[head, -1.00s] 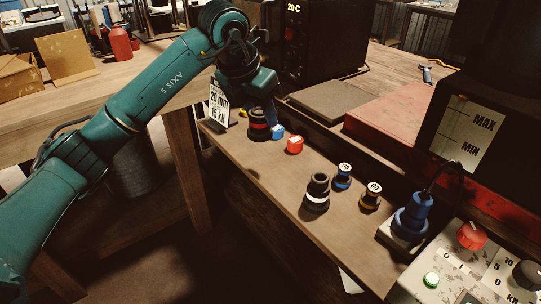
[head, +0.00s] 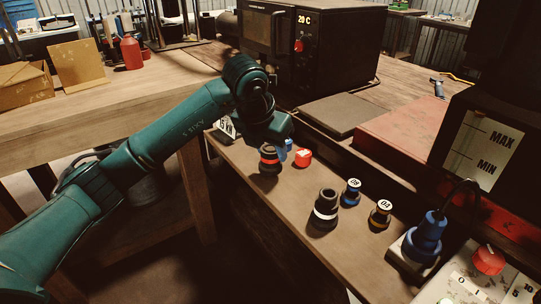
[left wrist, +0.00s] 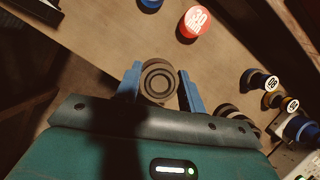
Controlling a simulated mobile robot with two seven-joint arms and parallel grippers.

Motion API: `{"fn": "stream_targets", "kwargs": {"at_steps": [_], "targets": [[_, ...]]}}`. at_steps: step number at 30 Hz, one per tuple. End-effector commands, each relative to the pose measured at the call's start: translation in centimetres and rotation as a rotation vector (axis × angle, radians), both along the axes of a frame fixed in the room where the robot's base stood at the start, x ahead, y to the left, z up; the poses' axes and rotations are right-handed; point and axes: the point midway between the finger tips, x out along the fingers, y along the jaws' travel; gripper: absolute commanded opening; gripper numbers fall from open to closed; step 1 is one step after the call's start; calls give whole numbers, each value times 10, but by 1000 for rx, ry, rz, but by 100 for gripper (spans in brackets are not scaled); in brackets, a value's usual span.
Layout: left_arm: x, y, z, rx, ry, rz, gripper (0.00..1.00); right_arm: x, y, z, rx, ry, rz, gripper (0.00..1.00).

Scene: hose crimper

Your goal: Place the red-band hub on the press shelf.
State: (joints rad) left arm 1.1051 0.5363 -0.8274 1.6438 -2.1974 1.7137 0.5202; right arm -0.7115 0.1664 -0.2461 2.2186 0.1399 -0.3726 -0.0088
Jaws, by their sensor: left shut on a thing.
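The red-band hub (head: 268,161) is a dark stepped cylinder with a red ring, at the far part of a narrow wooden shelf (head: 288,192). My left gripper (head: 280,150) is shut on it. In the left wrist view the hub (left wrist: 158,81) shows from above, between the two blue fingers. I cannot tell whether its base is clear of the wood. A similar hub with a white band (head: 325,208) stands upright nearer on the shelf. My right gripper is not in view.
A red cap (head: 303,157) is close beside the held hub. Two small labelled pieces, blue-banded (head: 351,192) and brown-banded (head: 381,213), stand near the white-band hub. A blue plug-like fitting (head: 427,238) with a cable is at right. A black oven (head: 330,45) stands behind.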

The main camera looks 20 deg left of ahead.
Motion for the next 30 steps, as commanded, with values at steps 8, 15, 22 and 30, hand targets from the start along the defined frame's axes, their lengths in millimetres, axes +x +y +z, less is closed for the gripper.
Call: {"fn": "stream_targets", "kwargs": {"at_steps": [8, 15, 22, 30], "targets": [[0, 0, -20, -1, -4, 0, 0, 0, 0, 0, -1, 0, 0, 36], [0, 0, -24, -2, -4, -1, 0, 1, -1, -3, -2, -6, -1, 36], [0, 0, -24, 1, 1, -1, 58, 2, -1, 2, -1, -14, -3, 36], [0, 0, -23, 0, 1, -1, 61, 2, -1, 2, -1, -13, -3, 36]]}}
